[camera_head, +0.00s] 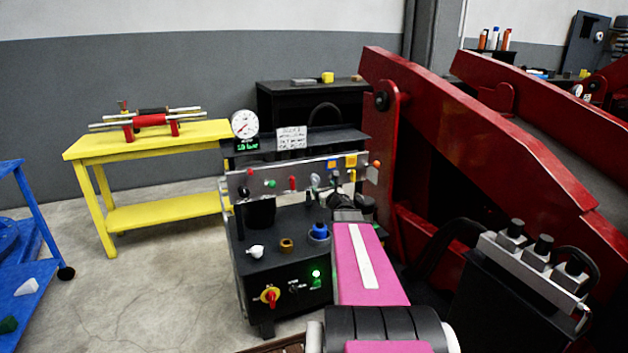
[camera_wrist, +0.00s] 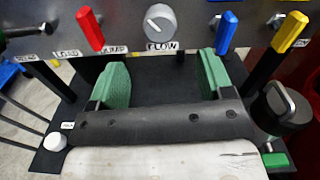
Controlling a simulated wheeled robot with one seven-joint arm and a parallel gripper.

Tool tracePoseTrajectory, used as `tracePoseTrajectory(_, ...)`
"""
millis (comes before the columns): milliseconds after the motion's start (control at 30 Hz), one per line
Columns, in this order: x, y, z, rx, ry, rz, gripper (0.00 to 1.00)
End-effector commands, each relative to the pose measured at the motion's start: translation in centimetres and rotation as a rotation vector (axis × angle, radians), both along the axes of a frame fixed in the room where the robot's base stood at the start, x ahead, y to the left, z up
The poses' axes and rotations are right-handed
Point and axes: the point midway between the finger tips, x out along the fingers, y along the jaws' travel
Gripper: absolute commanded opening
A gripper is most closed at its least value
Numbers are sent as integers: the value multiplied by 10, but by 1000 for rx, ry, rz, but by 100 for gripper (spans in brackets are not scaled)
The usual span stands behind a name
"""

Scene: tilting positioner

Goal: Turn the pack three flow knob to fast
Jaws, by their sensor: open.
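The flow knob (camera_wrist: 160,22) is a round silver-grey knob with a pale pointer line, above a label reading FLOW, at the top of the wrist view. In the head view a small grey knob (camera_head: 315,181) on the front panel of the dark power pack (camera_head: 285,265) looks like the same one. My gripper (camera_wrist: 162,62) is open, with two green finger pads apart and nothing between them. The knob lies beyond the fingertips, roughly midway between them, and looks untouched. The pack's number and the fast mark cannot be read.
A red lever (camera_wrist: 90,28) stands left of the knob; a blue lever (camera_wrist: 228,32) and a yellow lever (camera_wrist: 290,32) stand right. A pressure gauge (camera_head: 244,124) tops the pack. A red tilting frame (camera_head: 480,125) rises close on the right.

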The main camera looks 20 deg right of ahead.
Motion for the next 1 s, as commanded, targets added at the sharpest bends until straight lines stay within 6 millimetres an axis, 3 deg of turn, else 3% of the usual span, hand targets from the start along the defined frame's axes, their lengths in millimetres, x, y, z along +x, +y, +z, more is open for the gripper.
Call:
tracePoseTrajectory(600, 93, 3, -1, 6, 0, -2, 74)
tracePoseTrajectory(767, 104, 3, 0, 6, 1, -2, 74)
tracePoseTrajectory(1000, 104, 4, 0, 7, 1, -3, 74)
